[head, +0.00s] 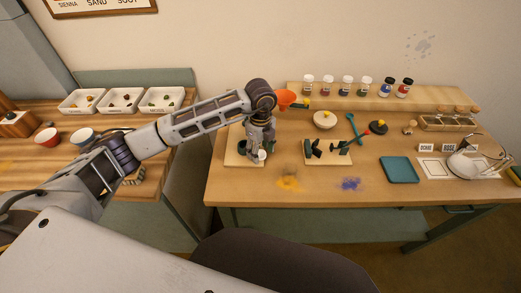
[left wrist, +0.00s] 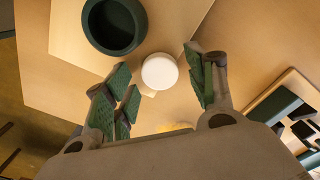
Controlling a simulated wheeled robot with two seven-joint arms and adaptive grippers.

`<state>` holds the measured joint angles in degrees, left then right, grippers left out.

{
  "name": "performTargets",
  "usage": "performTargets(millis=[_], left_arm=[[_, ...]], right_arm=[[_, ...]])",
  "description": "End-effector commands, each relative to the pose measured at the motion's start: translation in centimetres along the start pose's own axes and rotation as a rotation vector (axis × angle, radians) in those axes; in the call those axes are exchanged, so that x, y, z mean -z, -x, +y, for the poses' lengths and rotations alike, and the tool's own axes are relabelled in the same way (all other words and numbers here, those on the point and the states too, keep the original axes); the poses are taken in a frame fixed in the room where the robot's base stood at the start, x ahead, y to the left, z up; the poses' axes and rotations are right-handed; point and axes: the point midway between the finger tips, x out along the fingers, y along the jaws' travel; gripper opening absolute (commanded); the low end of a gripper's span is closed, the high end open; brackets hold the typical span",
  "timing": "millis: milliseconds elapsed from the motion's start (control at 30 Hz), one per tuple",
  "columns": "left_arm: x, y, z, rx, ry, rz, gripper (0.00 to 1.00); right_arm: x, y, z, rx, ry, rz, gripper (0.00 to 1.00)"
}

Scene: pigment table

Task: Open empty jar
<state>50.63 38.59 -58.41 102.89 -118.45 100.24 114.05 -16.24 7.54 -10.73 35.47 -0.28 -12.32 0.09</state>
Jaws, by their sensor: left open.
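A small jar with a round white lid (head: 262,155) stands at the near right part of a pale wooden board (head: 232,160), at the left end of the table. In the left wrist view the white lid (left wrist: 160,71) lies between the fingertips, seen from above, with space on both sides. My left gripper (head: 257,148) is open and pointing down over it; its green-padded fingers also show in the left wrist view (left wrist: 162,82). The jar's body is hidden under the lid. My right gripper is not in view.
A dark green round holder (left wrist: 115,25) stands close beside the lid. An orange funnel (head: 285,98) is just behind my left wrist. A board with a dark green fixture (head: 327,152) is to the right. Several lidded jars (head: 346,83) line the back shelf. The front table edge is clear.

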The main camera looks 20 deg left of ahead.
Motion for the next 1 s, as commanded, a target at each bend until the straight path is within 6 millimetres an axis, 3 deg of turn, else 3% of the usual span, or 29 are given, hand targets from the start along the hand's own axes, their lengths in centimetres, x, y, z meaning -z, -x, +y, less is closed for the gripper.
performTargets(millis=[367, 733, 1000], left_arm=[[0.0, 2.2, 0.0, 0.001, 0.0, 0.0, 0.56], [0.0, 5.3, 0.0, 0.002, 0.0, 0.0, 0.56], [0.0, 7.6, -0.1, 0.002, 0.0, 0.0, 0.56]], right_arm=[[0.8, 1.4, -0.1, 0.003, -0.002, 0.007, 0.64], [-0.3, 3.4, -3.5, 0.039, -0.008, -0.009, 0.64], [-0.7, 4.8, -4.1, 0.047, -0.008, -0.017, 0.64]])
